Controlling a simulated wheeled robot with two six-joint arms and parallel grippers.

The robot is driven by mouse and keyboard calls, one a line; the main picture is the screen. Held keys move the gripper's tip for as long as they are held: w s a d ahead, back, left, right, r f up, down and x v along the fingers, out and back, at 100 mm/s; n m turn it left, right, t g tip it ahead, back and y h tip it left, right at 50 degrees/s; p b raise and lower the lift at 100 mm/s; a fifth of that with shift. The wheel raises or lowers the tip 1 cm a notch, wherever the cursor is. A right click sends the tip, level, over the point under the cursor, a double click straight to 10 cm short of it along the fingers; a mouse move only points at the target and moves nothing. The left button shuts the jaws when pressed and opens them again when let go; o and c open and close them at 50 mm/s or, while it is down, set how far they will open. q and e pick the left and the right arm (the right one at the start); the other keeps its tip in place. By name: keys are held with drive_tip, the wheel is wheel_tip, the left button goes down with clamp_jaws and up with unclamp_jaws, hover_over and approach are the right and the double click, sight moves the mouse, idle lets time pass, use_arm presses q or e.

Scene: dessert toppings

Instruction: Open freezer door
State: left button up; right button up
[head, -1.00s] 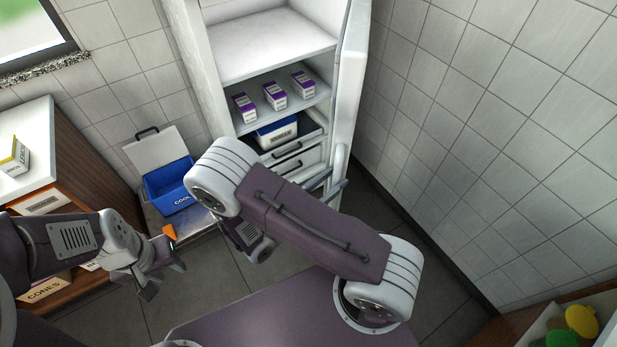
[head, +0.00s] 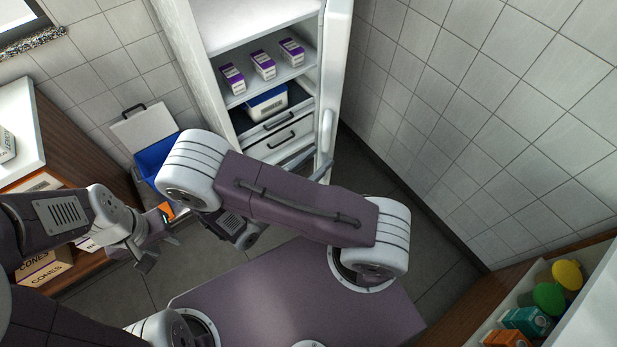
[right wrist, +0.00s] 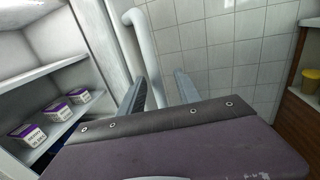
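The white freezer (head: 190,85) stands at the back with its interior exposed. Its door (head: 337,60) stands open on the right side, seen nearly edge-on in the head view. The vertical door handle (head: 327,132) also shows in the right wrist view (right wrist: 146,45). My right gripper (right wrist: 160,92) is at the handle, its two fingers apart, with the bar running down between them; I cannot tell whether either finger touches it. In the head view my right arm hides most of that gripper. My left gripper (head: 160,248) is open and empty at lower left.
A tiled wall (head: 470,110) bounds the right; a counter with toppings is at lower right.

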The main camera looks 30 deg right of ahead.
drive_tip(key=s+a, duration=0.4)
drive_tip(key=shift+s+a+p, duration=0.15)
drive_tip(key=shift+a+p, duration=0.15)
drive_tip(key=shift+p, duration=0.1)
